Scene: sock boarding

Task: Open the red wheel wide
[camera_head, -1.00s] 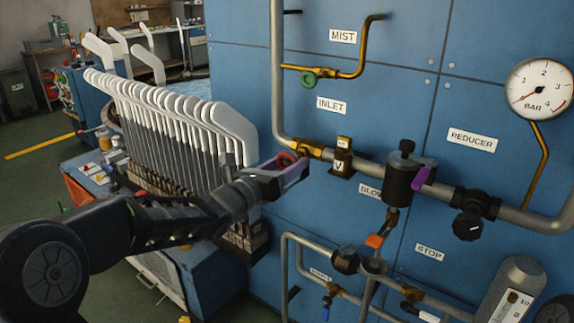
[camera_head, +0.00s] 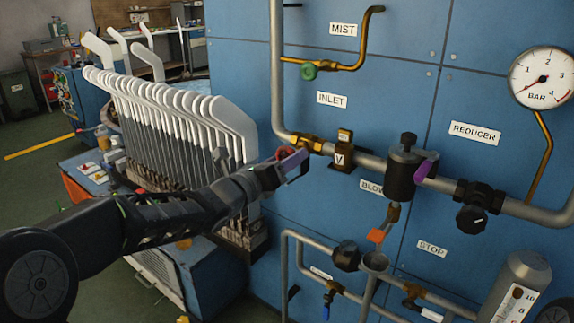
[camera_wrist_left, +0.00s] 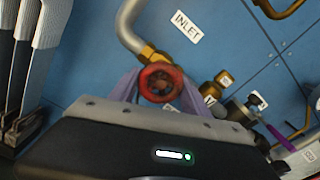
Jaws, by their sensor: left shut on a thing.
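The red wheel (camera_wrist_left: 162,83) sits on a brass valve on the grey pipe under the INLET label. In the head view only a bit of the red wheel (camera_head: 285,152) shows behind my left gripper (camera_head: 294,160). In the left wrist view the purple fingers of my left gripper (camera_wrist_left: 160,88) stand on both sides of the wheel, shut on its rim. My right gripper is in neither view.
A pressure gauge (camera_head: 543,77) hangs at the upper right, its needle off the low end. A green wheel (camera_head: 309,72) is above on the MIST line. A black REDUCER knob (camera_head: 470,219) and an orange lever (camera_head: 376,236) are nearby.

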